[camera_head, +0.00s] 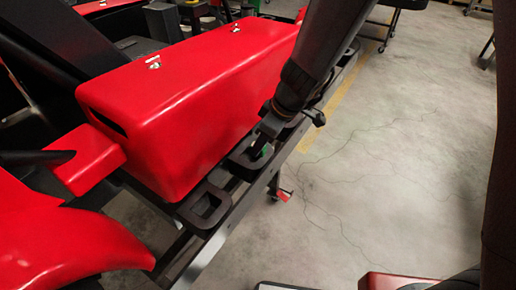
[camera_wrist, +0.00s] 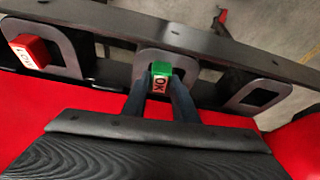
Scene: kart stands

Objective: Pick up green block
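The green block (camera_wrist: 161,69) has a green top and a pale side marked "OK". It sits in the middle holder (camera_wrist: 178,56) of a dark rail in the wrist view. My gripper (camera_wrist: 161,80) has one dark finger on each side of it, with the fingertips very close to its sides. I cannot tell if they touch it. In the head view my gripper (camera_head: 258,150) reaches down into the holder, and only a sliver of the green block (camera_head: 264,151) shows beside it.
A red block (camera_wrist: 30,51) sits in the left holder in the wrist view. The right holder (camera_wrist: 258,96) is empty. A large red kart body (camera_head: 190,100) stands close beside the rail (camera_head: 222,232). Open concrete floor (camera_head: 400,150) lies to the right.

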